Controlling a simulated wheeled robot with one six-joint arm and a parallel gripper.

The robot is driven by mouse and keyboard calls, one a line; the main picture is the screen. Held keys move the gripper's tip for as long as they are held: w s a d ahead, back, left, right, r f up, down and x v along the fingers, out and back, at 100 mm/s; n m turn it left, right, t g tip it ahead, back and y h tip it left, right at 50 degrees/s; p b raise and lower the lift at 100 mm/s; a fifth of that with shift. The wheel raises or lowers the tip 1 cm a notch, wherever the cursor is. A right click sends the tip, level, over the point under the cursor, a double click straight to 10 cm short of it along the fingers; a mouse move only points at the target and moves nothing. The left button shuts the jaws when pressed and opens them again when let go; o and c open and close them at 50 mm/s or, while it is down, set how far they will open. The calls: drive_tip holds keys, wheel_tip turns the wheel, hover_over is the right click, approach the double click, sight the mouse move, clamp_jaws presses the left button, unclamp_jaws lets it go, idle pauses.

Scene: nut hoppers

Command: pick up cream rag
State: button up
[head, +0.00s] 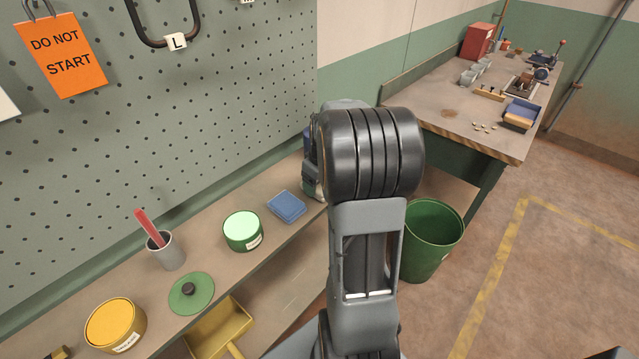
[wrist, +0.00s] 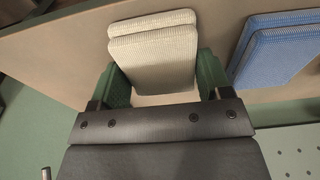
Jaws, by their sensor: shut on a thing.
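The cream rag (wrist: 153,55) shows in the wrist view as a folded, ribbed pad in two layers. My gripper (wrist: 162,76) has its two green fingers on either side of the rag and is shut on it. The rag is over or at the wooden shelf; I cannot tell whether it touches the surface. In the head view my own arm hides the rag and the fingertips.
A folded blue rag (head: 287,206) lies close by; it also shows in the wrist view (wrist: 278,48). A green tin (head: 243,232), a green lid (head: 191,293), a grey cup (head: 166,252) and a yellow tin (head: 115,325) stand along the shelf. A green bin (head: 432,240) stands right.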

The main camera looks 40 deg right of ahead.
drive_tip(key=shift+r, duration=0.35)
wheel_tip(320, 180, up, 2)
drive_tip(key=shift+r, duration=0.2)
drive_tip(key=s+a+r+b, duration=0.1)
drive_tip(key=s+a+r, duration=0.8)
drive_tip(key=s, duration=0.1)
drive_tip(key=shift+s+r+b, duration=0.3)
drive_tip(key=shift+s+r, duration=0.05)
